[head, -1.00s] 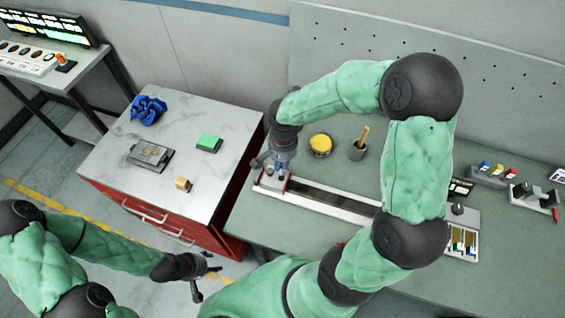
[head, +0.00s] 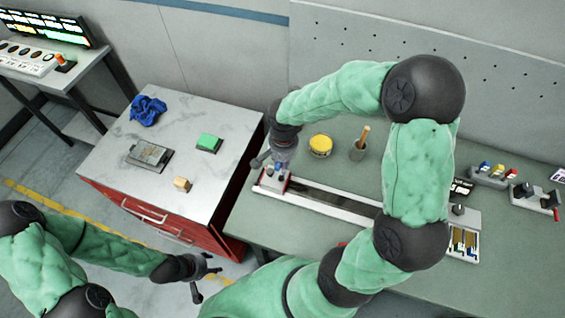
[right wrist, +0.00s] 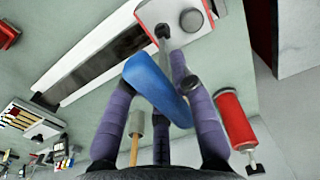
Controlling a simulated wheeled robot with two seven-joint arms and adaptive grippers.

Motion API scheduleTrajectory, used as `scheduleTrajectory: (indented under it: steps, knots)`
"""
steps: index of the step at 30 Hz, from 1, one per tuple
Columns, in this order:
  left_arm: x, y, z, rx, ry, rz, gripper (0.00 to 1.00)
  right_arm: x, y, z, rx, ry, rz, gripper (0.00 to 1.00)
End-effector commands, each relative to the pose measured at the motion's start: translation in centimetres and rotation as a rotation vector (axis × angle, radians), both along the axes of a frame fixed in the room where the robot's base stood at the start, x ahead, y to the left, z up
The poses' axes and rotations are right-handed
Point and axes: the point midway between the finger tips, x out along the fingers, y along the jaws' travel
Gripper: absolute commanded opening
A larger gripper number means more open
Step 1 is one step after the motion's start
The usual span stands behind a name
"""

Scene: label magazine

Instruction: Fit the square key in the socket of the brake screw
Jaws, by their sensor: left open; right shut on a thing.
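My right gripper (head: 282,162) is over the white and red block (head: 272,182) at the left end of the long rail on the green bench. In the right wrist view its purple fingers (right wrist: 170,85) are shut on the square key's blue handle (right wrist: 157,88). The key's thin shank points at the block (right wrist: 147,12), and its dark tip is at or very near a grey plate there. The brake screw's socket is hidden, and I cannot tell whether the tip is inside it. My left gripper (head: 207,272) is open and empty, low beside the red cabinet.
A red cylinder (right wrist: 235,120) shows beside the fingers. The cabinet top (head: 205,188) holds a blue cloth (head: 148,110) and small blocks.

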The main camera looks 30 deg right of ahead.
Motion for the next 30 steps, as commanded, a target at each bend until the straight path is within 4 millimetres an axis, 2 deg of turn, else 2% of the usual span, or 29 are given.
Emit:
scheduleTrajectory:
  steps: [17,30]
  knots:
    - [0.0,0.0,-0.4,0.000,0.000,0.000,0.51,0.0,0.0,-0.1,0.000,0.000,0.000,0.00]
    - [0.0,0.0,-1.3,0.000,0.000,0.000,0.51,0.0,0.0,-1.0,0.000,0.000,0.000,0.00]
